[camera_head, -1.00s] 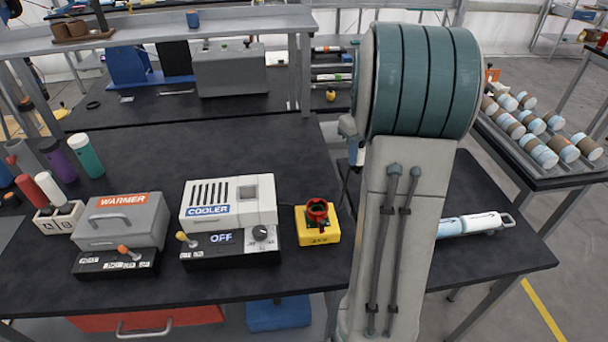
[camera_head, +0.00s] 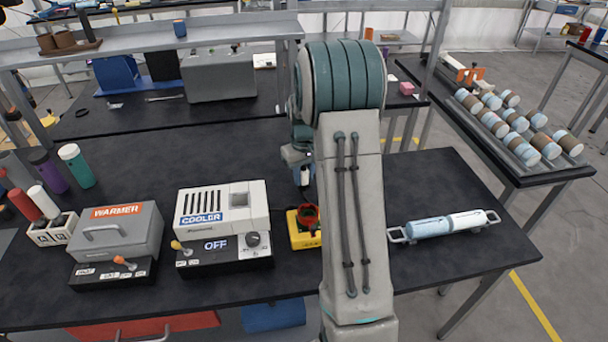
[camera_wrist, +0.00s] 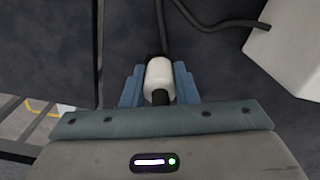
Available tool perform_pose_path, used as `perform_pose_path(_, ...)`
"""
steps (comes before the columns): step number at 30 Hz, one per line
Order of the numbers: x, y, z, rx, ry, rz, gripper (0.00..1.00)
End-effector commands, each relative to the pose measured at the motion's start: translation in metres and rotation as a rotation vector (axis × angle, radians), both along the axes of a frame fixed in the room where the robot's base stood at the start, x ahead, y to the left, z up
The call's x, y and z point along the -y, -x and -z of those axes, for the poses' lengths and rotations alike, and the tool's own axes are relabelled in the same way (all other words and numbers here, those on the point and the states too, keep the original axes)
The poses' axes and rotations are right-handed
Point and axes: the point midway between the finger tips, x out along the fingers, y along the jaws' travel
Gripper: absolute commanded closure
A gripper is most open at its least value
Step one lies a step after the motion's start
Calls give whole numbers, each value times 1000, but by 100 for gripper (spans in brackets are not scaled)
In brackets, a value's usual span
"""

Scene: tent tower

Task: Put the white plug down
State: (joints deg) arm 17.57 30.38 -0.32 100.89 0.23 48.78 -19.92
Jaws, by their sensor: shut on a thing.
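My gripper (camera_wrist: 159,88) is shut on the white plug (camera_wrist: 159,72) in the wrist view. The plug is a short white cylinder with a dark end, held between the two blue fingers. A dark cable shows beyond it over the dark table surface. In the head view my gripper (camera_head: 303,178) is small, just left of my arm, over the black table (camera_head: 405,168) behind the yellow box. I cannot tell whether the plug touches the table.
A yellow box with a red ring (camera_head: 306,238) stands right of the cooler (camera_head: 222,222) and warmer (camera_head: 118,240). A light-blue and white cylinder in a handled holder (camera_head: 445,226) lies to the right. Table room between my arm and that holder is clear.

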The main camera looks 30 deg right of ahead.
Motion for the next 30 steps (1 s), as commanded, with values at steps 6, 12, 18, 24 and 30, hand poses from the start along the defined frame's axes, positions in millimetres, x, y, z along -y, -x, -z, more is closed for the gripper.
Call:
perform_pose_path(6, 0, 0, 10, 2, 0, 0, 95)
perform_pose_path(12, 0, 0, 12, 1, 0, 0, 95)
perform_pose_path(18, 0, 0, 13, 1, 0, 0, 52)
perform_pose_path(24, 1, 0, 13, 1, 0, 0, 52)
perform_pose_path(30, 1, -1, 2, 4, 1, 0, 52)
